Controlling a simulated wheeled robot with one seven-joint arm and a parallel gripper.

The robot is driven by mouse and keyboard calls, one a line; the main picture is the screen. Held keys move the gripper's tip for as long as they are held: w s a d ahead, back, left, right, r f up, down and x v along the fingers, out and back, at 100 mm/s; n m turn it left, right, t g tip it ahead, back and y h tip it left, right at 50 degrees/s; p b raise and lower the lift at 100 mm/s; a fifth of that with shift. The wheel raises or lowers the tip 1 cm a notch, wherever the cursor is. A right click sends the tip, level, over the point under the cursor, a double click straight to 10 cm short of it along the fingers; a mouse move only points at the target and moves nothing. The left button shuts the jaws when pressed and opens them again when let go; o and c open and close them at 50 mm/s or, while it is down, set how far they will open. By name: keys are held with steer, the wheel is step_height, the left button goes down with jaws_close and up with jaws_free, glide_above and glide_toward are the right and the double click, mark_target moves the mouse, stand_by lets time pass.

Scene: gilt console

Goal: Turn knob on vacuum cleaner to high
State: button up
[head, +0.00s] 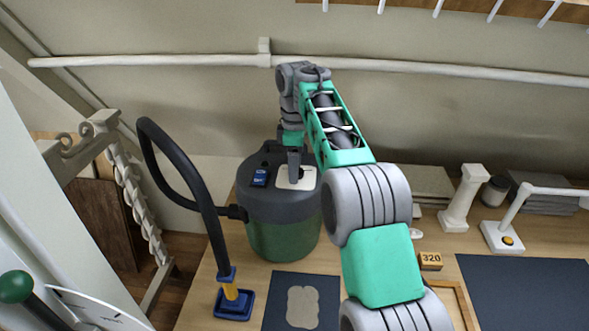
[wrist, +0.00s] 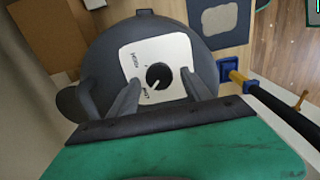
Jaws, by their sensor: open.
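The vacuum cleaner (head: 283,236) is a green drum with a dark grey lid, standing on the wooden table; its lid (wrist: 98,62) fills much of the wrist view. A white plate (wrist: 146,52) on the lid carries a round black knob (wrist: 158,76). Printed words sit left of and below the knob; the left one looks like HIGH. My gripper (wrist: 161,78) is open above the plate, one finger on each side of the knob, with visible gaps. In the head view my gripper (head: 294,170) hides the knob.
A black hose (head: 190,185) loops from the drum to a blue-and-yellow nozzle (head: 233,298) at left. A blue switch (head: 260,178) sits on the lid. A dark mat (head: 285,284) lies in front. A white pillar (head: 463,198) and a lamp (head: 505,230) stand at right. A wall rises behind.

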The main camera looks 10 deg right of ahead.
steer(key=shift+c, duration=0.4)
jaws_close()
steer(key=shift+m, duration=0.3)
steer(key=m, duration=0.4)
steer(key=shift+w, duration=0.1)
steer(key=m, duration=0.4)
steer(key=shift+d+r, duration=0.1)
steer(key=m+p, duration=0.2)
steer(key=m, duration=0.3)
steer(key=shift+w+d+p, duration=0.1)
steer(key=shift+d+p, duration=0.05)
steer(key=shift+p, duration=0.2)
steer(key=shift+m+p, duration=0.45)
steer(key=shift+m, duration=1.65)
